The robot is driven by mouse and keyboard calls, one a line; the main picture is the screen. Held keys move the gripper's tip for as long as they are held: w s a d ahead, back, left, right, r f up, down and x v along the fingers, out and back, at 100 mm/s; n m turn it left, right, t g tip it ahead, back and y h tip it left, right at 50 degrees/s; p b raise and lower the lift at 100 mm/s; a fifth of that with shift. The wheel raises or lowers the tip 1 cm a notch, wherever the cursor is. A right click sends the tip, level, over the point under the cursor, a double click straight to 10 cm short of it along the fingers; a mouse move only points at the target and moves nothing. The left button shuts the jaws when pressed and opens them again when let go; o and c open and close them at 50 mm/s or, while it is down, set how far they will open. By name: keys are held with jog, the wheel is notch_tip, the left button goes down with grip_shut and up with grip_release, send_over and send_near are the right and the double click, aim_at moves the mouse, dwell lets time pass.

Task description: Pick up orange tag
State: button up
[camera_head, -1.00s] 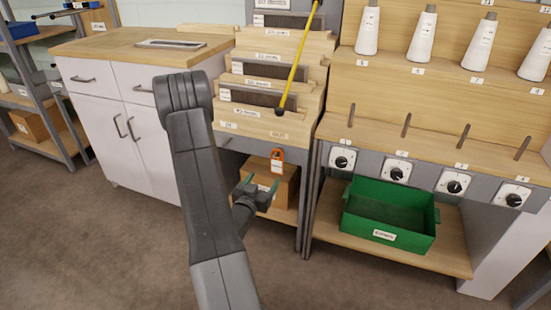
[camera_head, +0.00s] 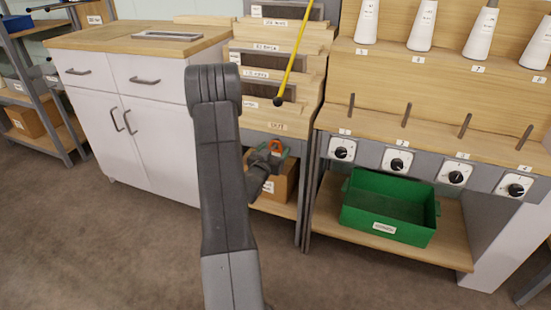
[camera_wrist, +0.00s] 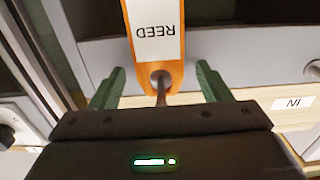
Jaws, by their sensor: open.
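The orange tag (camera_wrist: 172,72) carries a white label reading "REED" and hangs by its hole on a dark peg, upside down in the wrist view. In the head view a small part of the orange tag (camera_head: 276,146) shows at the front of the stepped reed rack. My gripper (camera_wrist: 160,85) is open, with one green finger on each side of the tag and a gap on both sides. In the head view my gripper (camera_head: 270,154) is at the tag, partly hidden by my wrist.
A cardboard box (camera_head: 276,187) sits on the shelf below the tag. A yellow rod (camera_head: 293,58) leans across the rack. A green bin (camera_head: 388,205) stands on the lower shelf to the right. A white cabinet (camera_head: 145,110) is to the left.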

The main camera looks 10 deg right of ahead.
jog(key=shift+w, duration=0.1)
jog(key=shift+c, duration=0.2)
jog(key=c, duration=1)
jog(key=shift+r+p, duration=0.3)
jog(key=shift+r, duration=0.7)
jog(key=p+v, duration=0.2)
jog(key=v, duration=1.6)
jog(key=shift+f, duration=0.2)
